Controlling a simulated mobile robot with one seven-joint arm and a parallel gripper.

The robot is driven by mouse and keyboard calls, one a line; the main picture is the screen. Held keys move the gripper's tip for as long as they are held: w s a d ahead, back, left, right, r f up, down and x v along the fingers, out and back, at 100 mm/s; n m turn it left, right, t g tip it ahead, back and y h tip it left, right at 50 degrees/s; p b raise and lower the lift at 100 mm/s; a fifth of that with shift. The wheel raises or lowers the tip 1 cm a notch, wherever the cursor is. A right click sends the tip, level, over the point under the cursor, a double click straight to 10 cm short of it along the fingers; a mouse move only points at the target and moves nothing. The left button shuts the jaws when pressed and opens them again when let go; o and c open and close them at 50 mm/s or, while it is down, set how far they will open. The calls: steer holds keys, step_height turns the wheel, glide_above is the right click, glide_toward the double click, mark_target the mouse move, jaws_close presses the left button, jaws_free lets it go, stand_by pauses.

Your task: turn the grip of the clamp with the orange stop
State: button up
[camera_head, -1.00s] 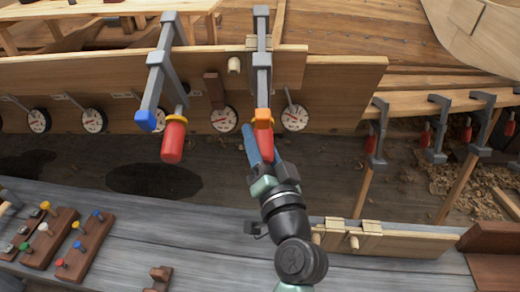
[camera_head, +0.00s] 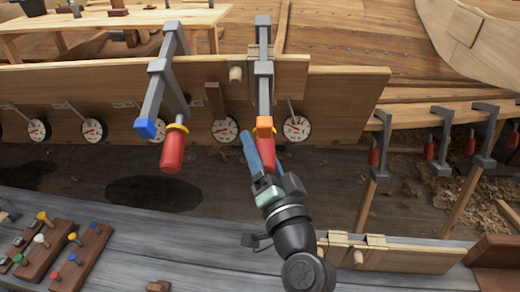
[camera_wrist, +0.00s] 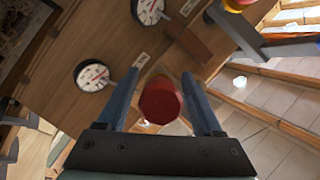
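The clamp with the orange stop (camera_head: 264,123) is a grey bar clamp hooked over the plank. Its red grip (camera_head: 266,155) hangs below the stop and also shows end-on in the wrist view (camera_wrist: 160,101). My gripper (camera_head: 256,150) is at this grip, reaching up from below. In the wrist view my gripper (camera_wrist: 162,85) is open, with one blue finger on each side of the red grip. Narrow gaps show between the fingers and the grip. In the head view one finger is plain and the other is mostly hidden.
A clamp with a blue stop (camera_head: 146,128) and red grip (camera_head: 172,150) hangs to the left. White dials (camera_head: 224,130) line the plank (camera_head: 340,100). More clamps (camera_head: 440,140) hang at right. A bench (camera_head: 200,245) with peg racks (camera_head: 40,245) lies in front.

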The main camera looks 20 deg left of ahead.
steer(key=shift+o, duration=0.3)
steer(key=v, duration=1.3)
steer(key=shift+b, duration=0.4)
steer(key=shift+f, duration=0.1)
stand_by(1.0)
steer(key=s+r+n+t+h+p, duration=0.1)
steer(key=s+r+n+h+p, duration=0.1)
steer(key=s+n+h+p, duration=0.3)
steer(key=p+x, duration=0.2)
steer(key=x, duration=0.5)
steer(key=p+x, duration=0.2)
steer(key=x, duration=0.5)
steer(key=shift+w+a, duration=0.2)
steer(key=shift+a, duration=0.2)
jaws_close()
